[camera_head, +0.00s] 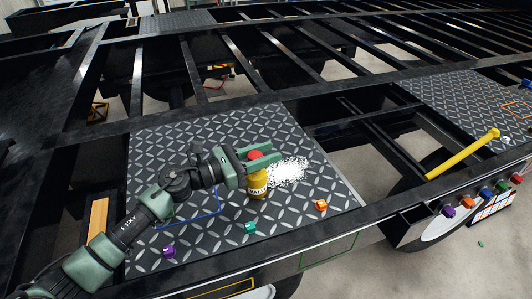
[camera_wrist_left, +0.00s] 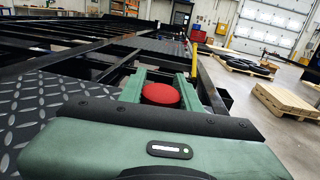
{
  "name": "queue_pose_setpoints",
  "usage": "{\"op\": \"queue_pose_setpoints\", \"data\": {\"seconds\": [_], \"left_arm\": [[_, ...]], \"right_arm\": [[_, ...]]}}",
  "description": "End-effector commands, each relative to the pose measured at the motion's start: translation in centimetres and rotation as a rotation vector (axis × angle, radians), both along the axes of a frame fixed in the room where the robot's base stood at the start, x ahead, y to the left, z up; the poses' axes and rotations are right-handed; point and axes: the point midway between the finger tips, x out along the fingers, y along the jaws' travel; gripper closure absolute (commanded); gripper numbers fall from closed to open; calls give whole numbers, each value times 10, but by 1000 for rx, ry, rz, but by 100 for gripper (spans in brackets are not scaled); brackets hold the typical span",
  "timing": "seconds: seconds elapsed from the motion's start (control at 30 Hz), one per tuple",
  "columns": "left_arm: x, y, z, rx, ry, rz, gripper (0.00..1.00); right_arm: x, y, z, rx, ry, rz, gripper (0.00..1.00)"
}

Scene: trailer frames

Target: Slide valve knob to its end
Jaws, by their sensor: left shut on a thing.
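My left gripper (camera_head: 262,160) reaches in from the left over the diamond-plate deck. It is shut on a yellow bottle (camera_head: 257,184) with a red cap (camera_head: 255,154). The bottle is roughly upright; I cannot tell whether its base touches the plate. In the left wrist view the red cap (camera_wrist_left: 160,94) sits between the two green fingers. Which is the valve knob is unclear. My right gripper is not in view.
White granules (camera_head: 288,171) lie beside the bottle. Small purple (camera_head: 168,251), teal (camera_head: 250,228) and orange (camera_head: 321,205) pieces lie on the plate (camera_head: 310,188). A yellow bar (camera_head: 460,156) slants at the right. Open gaps lie between the black beams.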

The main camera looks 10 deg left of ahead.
Motion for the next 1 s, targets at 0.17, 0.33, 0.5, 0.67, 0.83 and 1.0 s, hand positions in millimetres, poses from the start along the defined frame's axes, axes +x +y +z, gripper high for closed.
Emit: {"op": "queue_pose_setpoints", "data": {"seconds": [0.17,0.33,0.5,0.67,0.83,1.0], "left_arm": [[0,0,1,0,-1,0,100],[0,0,1,0,-1,0,100],[0,0,1,0,-1,0,100],[0,0,1,0,-1,0,100],[0,0,1,0,-1,0,100],[0,0,-10,0,-1,-1,100]], "right_arm": [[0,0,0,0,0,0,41],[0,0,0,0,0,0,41],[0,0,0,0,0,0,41],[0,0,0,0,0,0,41],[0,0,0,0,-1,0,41],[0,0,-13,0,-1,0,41]]}}
